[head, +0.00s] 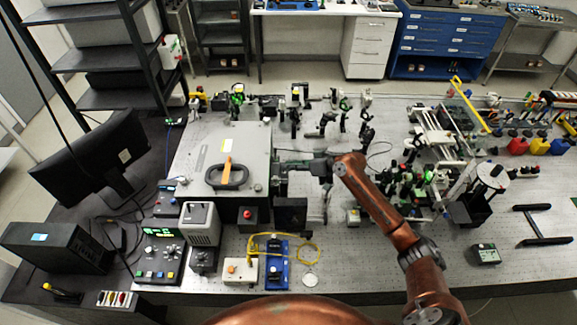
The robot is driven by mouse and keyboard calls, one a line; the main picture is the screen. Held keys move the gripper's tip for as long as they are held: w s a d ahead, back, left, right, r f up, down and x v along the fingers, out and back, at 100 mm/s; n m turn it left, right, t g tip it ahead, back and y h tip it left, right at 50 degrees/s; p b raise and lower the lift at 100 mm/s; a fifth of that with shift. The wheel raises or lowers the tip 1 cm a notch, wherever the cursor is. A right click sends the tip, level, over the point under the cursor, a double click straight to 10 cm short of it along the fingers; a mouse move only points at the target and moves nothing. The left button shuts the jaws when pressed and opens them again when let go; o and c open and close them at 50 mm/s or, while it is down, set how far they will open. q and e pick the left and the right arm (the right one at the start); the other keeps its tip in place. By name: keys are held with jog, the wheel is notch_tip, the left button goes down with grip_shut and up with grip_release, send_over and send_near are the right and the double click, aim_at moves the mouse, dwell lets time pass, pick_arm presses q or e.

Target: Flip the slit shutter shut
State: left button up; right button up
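The grey spectrometer box (240,152) sits on the perforated bench top, with a black and orange handle (228,174) on its lid. My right arm reaches in from the lower right. Its dark gripper (286,165) is at the right side of the box, pointing left, close to the entrance side. I cannot tell whether it touches anything there. The fingertips are too small and dark to show whether they are open or shut. The slit shutter is not clearly distinguishable; the gripper may cover it. My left gripper is not in view.
A black block (291,213) stands below my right gripper. Several optics mounts (328,122) stand beyond it, and crowded mounts (410,185) flank my forearm. A control box with lit display (160,250) and a blue device (272,262) with yellow cable lie in front.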

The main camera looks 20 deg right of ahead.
jog(key=v, duration=1.1)
jog(key=shift+s+d, duration=0.1)
